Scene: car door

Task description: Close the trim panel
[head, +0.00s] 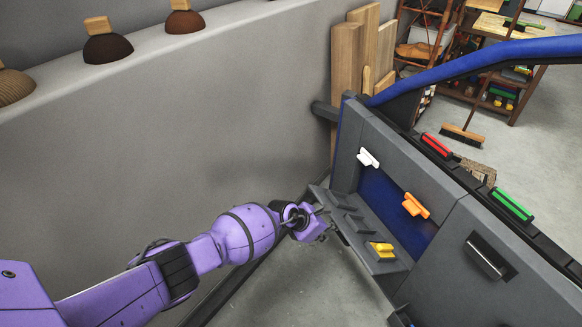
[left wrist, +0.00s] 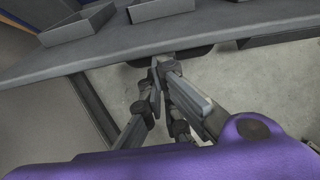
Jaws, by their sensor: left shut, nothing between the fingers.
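The trim panel (head: 345,213) is a grey flap swung down and out from the car door (head: 455,240), leaving a blue opening (head: 395,205) behind it. A yellow piece (head: 381,251) sits near the panel's near end. The panel also spans the top of the left wrist view (left wrist: 110,55), with raised grey blocks on it. My left gripper (head: 324,222) is shut and empty at the panel's outer edge. In the left wrist view its fingertips (left wrist: 164,66) are together beside that edge; I cannot tell whether they touch it. My right gripper is not in view.
A white handle (head: 368,158) and an orange one (head: 415,206) are by the opening. Red (head: 436,146) and green (head: 511,205) handles line the door top. A grey wall (head: 200,120) stands left. Wooden planks (head: 362,50) and a broom (head: 462,134) are behind the door.

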